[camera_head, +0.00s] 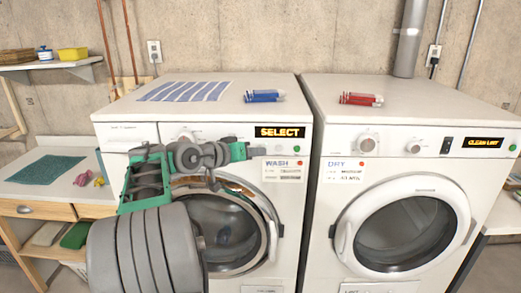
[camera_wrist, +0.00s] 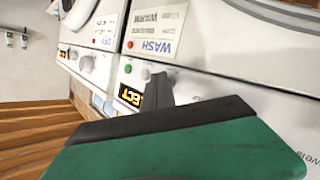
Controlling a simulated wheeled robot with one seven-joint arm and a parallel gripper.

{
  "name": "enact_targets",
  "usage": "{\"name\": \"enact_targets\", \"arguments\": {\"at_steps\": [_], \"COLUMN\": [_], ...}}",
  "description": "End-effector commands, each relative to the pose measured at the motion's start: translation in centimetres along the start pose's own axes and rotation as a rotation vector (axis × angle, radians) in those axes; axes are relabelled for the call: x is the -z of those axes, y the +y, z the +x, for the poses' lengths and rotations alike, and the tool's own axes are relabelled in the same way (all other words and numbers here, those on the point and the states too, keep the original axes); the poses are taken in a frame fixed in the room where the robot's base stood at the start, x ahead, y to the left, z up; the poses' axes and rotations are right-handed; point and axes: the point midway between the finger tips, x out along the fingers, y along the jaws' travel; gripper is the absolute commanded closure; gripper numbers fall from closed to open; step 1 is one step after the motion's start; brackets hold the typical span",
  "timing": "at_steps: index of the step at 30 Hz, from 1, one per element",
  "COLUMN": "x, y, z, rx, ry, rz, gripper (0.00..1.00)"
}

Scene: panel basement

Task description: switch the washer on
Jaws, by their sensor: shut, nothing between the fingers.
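The washer (camera_head: 240,193) is the white machine on the left, with a lit SELECT display (camera_head: 280,132) and a WASH label (camera_head: 284,170). A small green button (camera_head: 295,148) sits below the display; it also shows in the wrist view (camera_wrist: 127,68). My gripper (camera_head: 262,151) is shut and empty in front of the washer's control panel, just left of the button and below the display. In the wrist view its grey fingers (camera_wrist: 158,80) partly cover the display. I cannot tell whether they touch the panel. My arm hides part of the panel's left side and the door.
The dryer (camera_head: 400,197) stands to the right, with a CLEAN LINT display (camera_head: 484,143). A blue item (camera_head: 264,96) and a striped cloth (camera_head: 187,91) lie on the washer top. A red item (camera_head: 361,99) lies on the dryer. A wooden-drawer counter (camera_head: 35,212) stands at left.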

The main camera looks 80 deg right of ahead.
Motion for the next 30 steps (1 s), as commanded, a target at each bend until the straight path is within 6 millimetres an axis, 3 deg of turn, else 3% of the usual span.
{"name": "enact_targets", "arguments": {"at_steps": [18,30], "x": [-0.8,-3.2], "y": [0.7,2.9], "z": [-1.0,-4.1], "rx": [0.001,0.002], "ry": [0.001,0.002], "rz": [0.001,0.001], "gripper": [1.00,1.00]}}
